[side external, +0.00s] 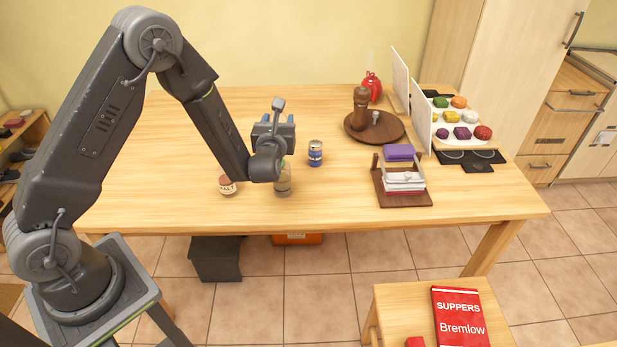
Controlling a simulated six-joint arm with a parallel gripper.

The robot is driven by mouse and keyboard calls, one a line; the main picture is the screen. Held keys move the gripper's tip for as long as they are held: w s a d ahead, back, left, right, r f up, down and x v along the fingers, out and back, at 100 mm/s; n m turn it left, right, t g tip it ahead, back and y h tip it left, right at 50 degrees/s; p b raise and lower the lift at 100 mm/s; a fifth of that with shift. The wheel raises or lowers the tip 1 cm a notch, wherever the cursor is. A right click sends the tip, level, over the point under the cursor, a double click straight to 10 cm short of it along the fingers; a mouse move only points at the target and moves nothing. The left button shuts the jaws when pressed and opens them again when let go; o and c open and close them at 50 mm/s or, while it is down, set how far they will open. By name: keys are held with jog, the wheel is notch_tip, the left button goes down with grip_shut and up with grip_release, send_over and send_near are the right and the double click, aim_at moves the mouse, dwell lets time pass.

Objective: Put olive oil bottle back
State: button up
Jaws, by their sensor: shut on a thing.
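A clear, greyish glass bottle (284,186) stands out below my wrist near the front middle of the table; I take it to be the olive oil bottle. A small greenish patch shows near its top. My gripper (281,168) points down over it and is shut on it. My wrist hides the fingers and the bottle's upper part. I cannot tell whether the bottle's base touches the table. A round dark wooden tray (394,136) at the back right holds a brown pepper mill (361,108) and a small grey item.
A salt jar (227,185) is close left of the bottle, and a blue can (315,153) is to its right. The table's left back is clear.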

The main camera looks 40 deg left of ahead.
jog(key=w+d+f+n+g+y, duration=0.4)
jog(key=w+d+f+g, duration=0.15)
jog(key=w+d, duration=0.35)
jog(key=shift+t, duration=0.45)
notch_tip(320, 180, down, 10)
jog(key=shift+d+r, duration=0.1)
jog(key=o, duration=1)
jog(key=shift+o, duration=0.2)
